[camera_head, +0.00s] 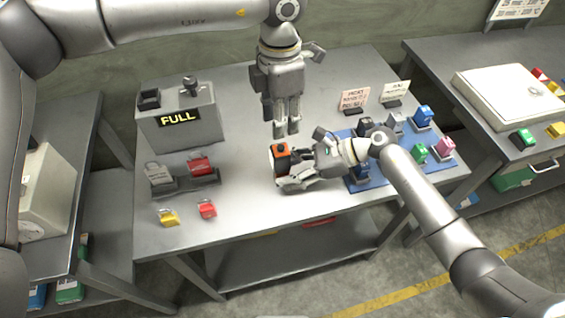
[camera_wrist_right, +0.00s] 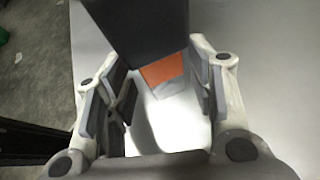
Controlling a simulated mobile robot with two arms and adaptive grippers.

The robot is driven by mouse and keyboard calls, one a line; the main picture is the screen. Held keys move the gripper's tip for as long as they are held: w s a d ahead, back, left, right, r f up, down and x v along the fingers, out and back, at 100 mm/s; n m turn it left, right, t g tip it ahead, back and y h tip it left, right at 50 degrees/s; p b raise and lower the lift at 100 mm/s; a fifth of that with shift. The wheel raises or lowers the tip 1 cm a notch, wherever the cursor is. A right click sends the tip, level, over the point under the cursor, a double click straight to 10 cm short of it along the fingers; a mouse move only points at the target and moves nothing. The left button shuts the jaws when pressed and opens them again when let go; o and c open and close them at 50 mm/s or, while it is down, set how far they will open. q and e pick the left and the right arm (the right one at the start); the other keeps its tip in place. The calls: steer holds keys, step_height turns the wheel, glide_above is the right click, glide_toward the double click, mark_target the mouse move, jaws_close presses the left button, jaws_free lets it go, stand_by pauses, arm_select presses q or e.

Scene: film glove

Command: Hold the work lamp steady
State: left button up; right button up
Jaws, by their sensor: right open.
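The work lamp, a small black and orange block (camera_head: 279,153), is upright at the middle of the grey table. My right gripper (camera_head: 284,170) comes from the right and is open, its fingers close around the lamp. In the right wrist view the lamp's dark body and orange band (camera_wrist_right: 165,70) stand between the spread fingers (camera_wrist_right: 162,85), with a bright patch on the surface beside it. Contact cannot be told. My left gripper (camera_head: 286,128) hangs pointing down just behind the lamp, fingers near each other; whether they are shut is unclear.
A grey box marked FULL (camera_head: 178,125) stands at the back left. A rack (camera_head: 185,185) with red and grey items is before it, with loose yellow (camera_head: 168,217) and red (camera_head: 207,208) pieces. A blue mat (camera_head: 400,165) with several coloured blocks lies right. The front middle is clear.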

steer(key=shift+a+f, duration=0.35)
steer(key=shift+a, duration=0.3)
steer(key=c, duration=0.5)
arm_select(q)
jaws_close()
arm_select(e)
steer(key=shift+c, duration=0.3)
stand_by(0.5)
